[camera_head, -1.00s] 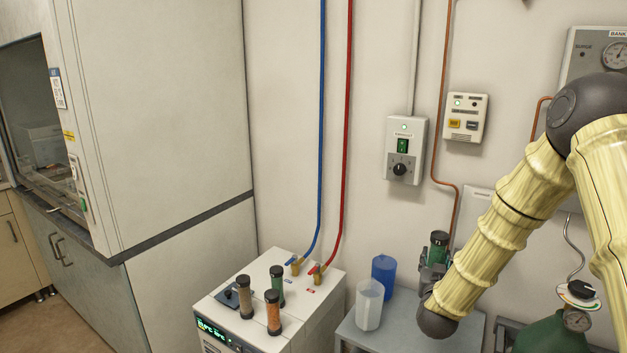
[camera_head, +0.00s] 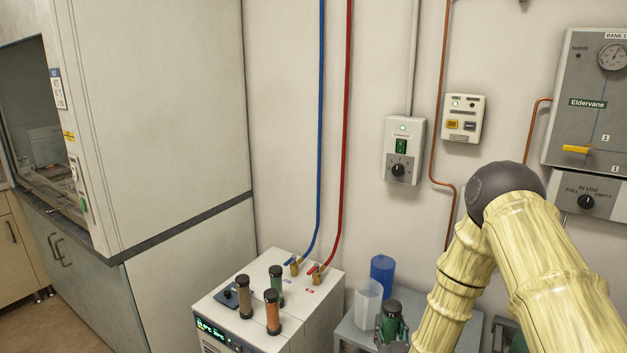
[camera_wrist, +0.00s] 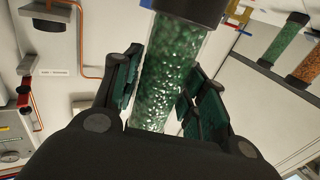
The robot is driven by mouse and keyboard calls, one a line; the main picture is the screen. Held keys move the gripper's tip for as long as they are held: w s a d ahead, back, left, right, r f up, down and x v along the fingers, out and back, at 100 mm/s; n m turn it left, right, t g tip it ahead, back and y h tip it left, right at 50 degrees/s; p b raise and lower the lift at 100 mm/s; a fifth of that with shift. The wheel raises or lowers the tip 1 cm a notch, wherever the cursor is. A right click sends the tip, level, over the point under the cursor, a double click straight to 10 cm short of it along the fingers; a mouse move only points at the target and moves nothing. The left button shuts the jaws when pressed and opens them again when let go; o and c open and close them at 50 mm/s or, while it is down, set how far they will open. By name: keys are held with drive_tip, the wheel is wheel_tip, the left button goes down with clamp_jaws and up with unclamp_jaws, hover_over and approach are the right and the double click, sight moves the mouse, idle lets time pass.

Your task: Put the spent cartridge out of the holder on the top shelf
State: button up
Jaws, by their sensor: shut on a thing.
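My gripper (camera_wrist: 160,80) is shut on a cartridge (camera_wrist: 170,62) of green granules with dark end caps. In the head view the held cartridge (camera_head: 391,324) stands roughly upright, low in the picture, in front of the small grey table. My gripper (camera_head: 391,340) is partly cut off there by the bottom edge and my arm. Three more black-capped cartridges stand on the white instrument: a brown one (camera_head: 244,297), a green one (camera_head: 275,283) and an orange one (camera_head: 273,312). The holder and the top shelf cannot be made out for certain.
The white instrument (camera_head: 318,317) has blue and red hoses on its top. A blue cup (camera_head: 382,274) and a translucent beaker (camera_head: 368,302) stand on the grey table (camera_head: 352,333), close to the held cartridge. A wall panel (camera_head: 590,110) is at the right.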

drive_tip(key=f+b, duration=0.1)
drive_tip(key=s+f+b, duration=0.1)
drive_tip(key=f+b, duration=0.1)
drive_tip(key=s+a+f+b, duration=0.1)
drive_tip(key=b, duration=0.1)
drive_tip(key=shift+f, duration=0.35)
drive_tip(key=b, duration=0.1)
drive_tip(key=d+h+b, duration=0.1)
drive_tip(key=d+f+m+b, duration=0.1)
drive_tip(key=b, duration=0.1)
drive_tip(key=shift+w+h, duration=0.25)
drive_tip(key=shift+h, duration=0.15)
drive_tip(key=shift+w+d+f+m+g+h+b, duration=0.15)
drive_tip(key=shift+w+d+f+m+h+b, duration=0.3)
drive_tip(key=shift+w+d+f+b, duration=1.45)
drive_tip(key=shift+w+d+f+m+g+h+b, duration=0.35)
drive_tip(key=shift+w+d+b, duration=0.8)
drive_tip(key=shift+w, duration=1.9)
drive_tip(key=shift+w+d+f+m+h+b, duration=0.4)
drive_tip(key=shift+w+d+f+h+b, duration=0.35)
drive_tip(key=shift+w+d+b, duration=1.3)
drive_tip(key=shift+w+a+f+p, duration=0.2)
drive_tip(key=shift+w+a+p, duration=0.2)
drive_tip(key=shift+p, duration=0.25)
